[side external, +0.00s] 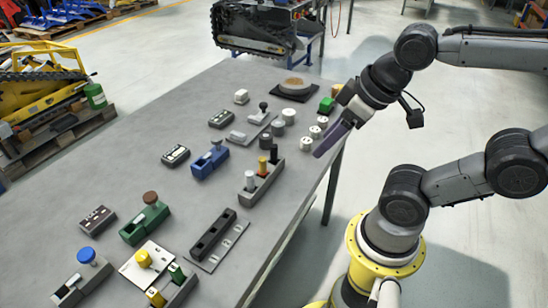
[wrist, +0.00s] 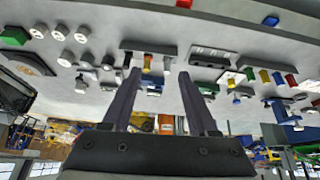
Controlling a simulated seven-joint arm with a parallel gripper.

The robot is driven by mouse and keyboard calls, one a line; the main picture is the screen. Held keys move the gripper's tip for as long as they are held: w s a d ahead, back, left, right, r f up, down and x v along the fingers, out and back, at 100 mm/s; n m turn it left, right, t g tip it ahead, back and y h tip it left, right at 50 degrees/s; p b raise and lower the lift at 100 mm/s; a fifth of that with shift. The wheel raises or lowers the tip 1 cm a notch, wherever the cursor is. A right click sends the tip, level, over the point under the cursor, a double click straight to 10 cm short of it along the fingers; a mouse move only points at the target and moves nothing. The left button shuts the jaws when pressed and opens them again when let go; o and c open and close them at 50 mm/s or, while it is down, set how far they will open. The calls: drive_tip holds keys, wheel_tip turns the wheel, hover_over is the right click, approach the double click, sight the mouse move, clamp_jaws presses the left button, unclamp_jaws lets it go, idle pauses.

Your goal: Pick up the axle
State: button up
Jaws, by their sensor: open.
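I cannot tell for certain which part is the axle. A grey holder (side external: 264,186) with white, yellow and dark upright pegs stands near the table's right edge; it seems to show in the wrist view (wrist: 148,46) beyond the fingers. Other stands carry round-topped pieces: a brown knob (side external: 150,198) on a green block and a blue knob (side external: 86,255) on a grey block. My gripper (side external: 325,152) is open and empty, above the table's right edge, to the right of the holder. Its two fingers stand apart in the wrist view (wrist: 160,74).
The grey table (side external: 120,165) carries several small blocks, a long dark slotted block (side external: 213,233) and white round pieces (side external: 315,131) close to my gripper. A round brown-topped piece on a dark base (side external: 295,88) lies at the far end. The table's left side is mostly clear.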

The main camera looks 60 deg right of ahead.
drive_tip(key=w+d+r+n+g, duration=0.1)
drive_tip(key=w+r+n, duration=0.4)
drive_tip(key=n, duration=0.7)
drive_tip(key=n+g, duration=0.5)
hover_over(274, 146)
wheel_tip(274, 146, down, 13)
drive_tip(key=shift+d+f, duration=0.15)
drive_tip(key=shift+f, duration=3.3)
drive_tip(key=shift+c, duration=0.3)
clamp_jaws()
